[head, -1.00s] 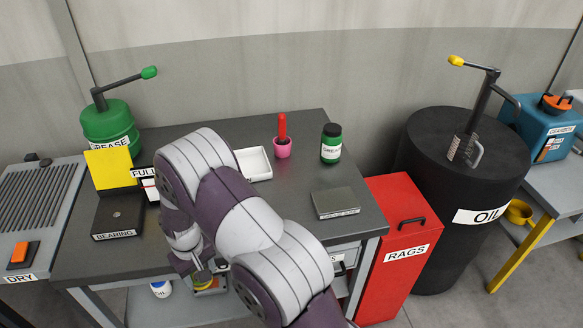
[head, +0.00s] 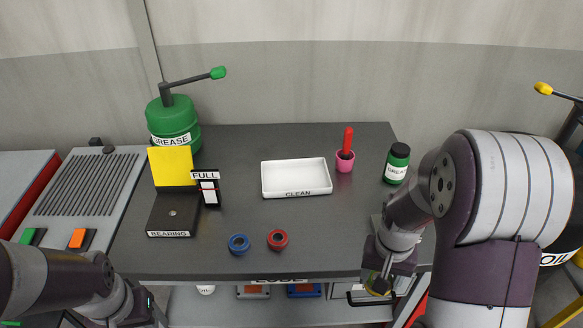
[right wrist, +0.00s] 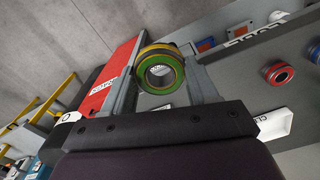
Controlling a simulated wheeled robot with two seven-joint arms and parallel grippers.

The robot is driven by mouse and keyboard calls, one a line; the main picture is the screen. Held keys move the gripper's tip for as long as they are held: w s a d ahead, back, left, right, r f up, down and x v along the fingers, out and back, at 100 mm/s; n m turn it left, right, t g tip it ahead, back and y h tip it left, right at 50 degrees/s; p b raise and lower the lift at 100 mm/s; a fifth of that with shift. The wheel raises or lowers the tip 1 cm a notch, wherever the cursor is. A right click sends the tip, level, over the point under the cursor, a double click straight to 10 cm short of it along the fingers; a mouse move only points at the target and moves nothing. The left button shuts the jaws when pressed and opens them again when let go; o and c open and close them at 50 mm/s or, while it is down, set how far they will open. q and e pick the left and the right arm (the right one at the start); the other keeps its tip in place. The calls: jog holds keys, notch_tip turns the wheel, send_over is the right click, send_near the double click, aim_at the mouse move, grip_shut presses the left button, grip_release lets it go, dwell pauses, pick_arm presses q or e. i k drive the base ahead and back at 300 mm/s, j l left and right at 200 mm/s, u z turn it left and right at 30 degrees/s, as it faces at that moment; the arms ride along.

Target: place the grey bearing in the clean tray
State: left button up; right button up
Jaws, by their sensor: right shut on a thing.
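In the head view the held bearing (head: 378,291) is mostly hidden by the gripper, near the table's front right edge. The white clean tray (head: 296,194) lies empty at the middle back of the table, left of and beyond the right gripper. Part of it shows in the right wrist view (right wrist: 275,122). My left gripper (head: 148,312) is low at the lower left, its fingers unclear.
A blue bearing (head: 239,244) and a red bearing (head: 278,240) lie in front of the tray. A black bearing block (head: 172,216) and a FULL indicator (head: 209,190) stand left.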

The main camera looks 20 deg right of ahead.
aim_at(295, 180)
jog(key=i, duration=1.25)
